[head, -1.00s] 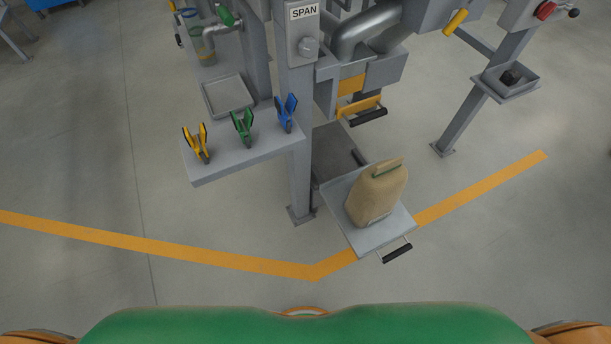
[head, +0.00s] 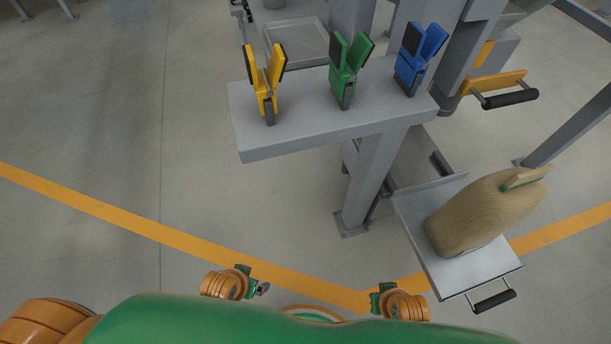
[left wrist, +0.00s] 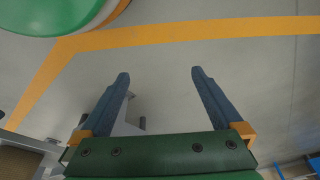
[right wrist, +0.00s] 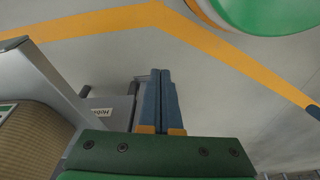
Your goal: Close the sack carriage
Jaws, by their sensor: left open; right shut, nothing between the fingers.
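The sack carriage (head: 445,269) is a grey metal tray pulled out at the right in the head view. A dark handle (head: 494,301) is on its near edge. The sack also shows at the left of the right wrist view (right wrist: 40,136). My left gripper (left wrist: 158,72) is open and empty over bare floor. My right gripper (right wrist: 160,72) is shut and empty, to one side of the sack and carriage. Both grippers are low and close to my body in the head view, apart from the carriage.
A grey shelf (head: 300,140) holds a yellow clip (head: 266,85), a green clip (head: 347,72) and a blue clip (head: 416,62). A post (head: 370,180) stands left of the carriage. An orange-yellow handle bracket (head: 492,84) is above it. An orange line (head: 120,222) crosses open floor.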

